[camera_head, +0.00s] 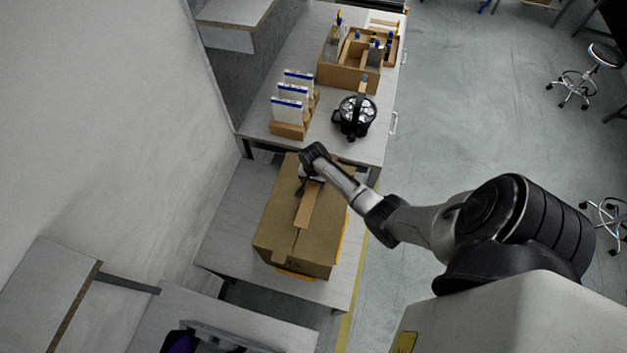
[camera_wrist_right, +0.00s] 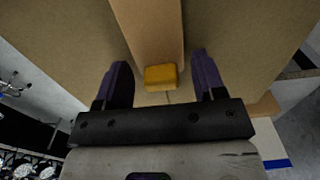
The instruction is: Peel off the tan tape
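A brown cardboard box (camera_head: 276,222) lies closed on the table. A strip of tan tape (camera_head: 308,208) runs along the middle of its top; the tape also shows in the wrist view (camera_wrist_right: 148,28). A small yellow block or tab (camera_wrist_right: 160,77) sits at the tape's near end. My right gripper (camera_head: 303,187) is over the far part of the box top. In the wrist view its two dark purple fingers are apart, one on each side of the yellow tab, with gaps between. Contact with the box cannot be told. My left gripper cannot be made out.
Beyond the box stand a black par can (camera_head: 355,117), a wooden holder (camera_head: 291,130) with several white-and-blue packs, and a wooden organizer (camera_head: 341,76). The table (camera_head: 232,225) is bare left of the box. A wall is at left; open floor is at right.

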